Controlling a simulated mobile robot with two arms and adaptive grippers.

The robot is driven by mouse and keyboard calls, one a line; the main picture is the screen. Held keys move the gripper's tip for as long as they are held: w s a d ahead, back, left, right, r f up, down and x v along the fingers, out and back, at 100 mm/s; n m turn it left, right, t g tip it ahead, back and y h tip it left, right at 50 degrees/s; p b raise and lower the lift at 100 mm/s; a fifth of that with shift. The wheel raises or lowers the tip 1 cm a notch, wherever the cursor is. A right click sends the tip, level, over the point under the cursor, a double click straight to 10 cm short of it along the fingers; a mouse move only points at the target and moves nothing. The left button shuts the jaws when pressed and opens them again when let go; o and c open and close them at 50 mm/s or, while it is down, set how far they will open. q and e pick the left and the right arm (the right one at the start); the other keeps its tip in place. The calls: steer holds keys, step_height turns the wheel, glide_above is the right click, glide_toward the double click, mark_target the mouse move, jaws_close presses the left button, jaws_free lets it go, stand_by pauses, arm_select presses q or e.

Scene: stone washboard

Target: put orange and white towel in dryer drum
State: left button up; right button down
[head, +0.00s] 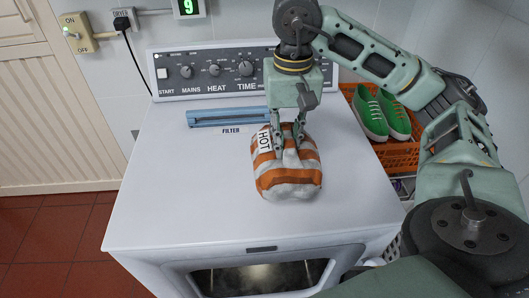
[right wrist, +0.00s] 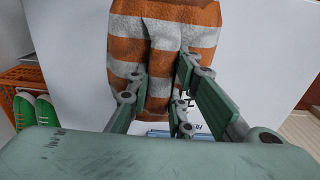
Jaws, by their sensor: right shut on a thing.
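The orange and white striped towel (head: 287,178) is bunched up on or just above the dryer's white top; I cannot tell if it touches. A "HOT" label shows at its upper left. My right gripper (head: 288,143) comes down from above and is shut on the towel's far end. In the right wrist view the towel (right wrist: 165,40) sits between the fingers (right wrist: 165,85). The dryer (head: 180,185) stands in front of me. Its front opening (head: 262,278) at the bottom of the head view shows a lit, dark inside; the drum is mostly cut off. My left gripper is out of view.
A control panel (head: 200,72) with knobs lines the dryer's back edge. A blue filter (head: 228,117) lies in front of it. An orange basket (head: 398,155) with green shoes (head: 382,112) stands right of the dryer. The dryer top's left half is clear.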

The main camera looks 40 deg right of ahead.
mark_target(266, 135)
steer(key=w+f, duration=0.1)
steer(key=w, duration=0.1)
steer(key=w+f, duration=0.1)
steer(key=w+a+f, duration=0.1)
steer(key=w, duration=0.1)
steer(key=shift+w+f+p, duration=0.15)
steer(key=shift+w+p, duration=0.15)
steer(key=shift+p, duration=0.1)
step_height(266, 135, down, 4)
steer(key=shift+r+p, duration=0.15)
steer(key=shift+p, duration=0.4)
steer(key=shift+f, duration=0.2)
steer(key=shift+f, duration=0.15)
steer(key=c, duration=1.6)
jaws_free()
steer(key=shift+s, duration=0.1)
steer(key=shift+o, duration=0.2)
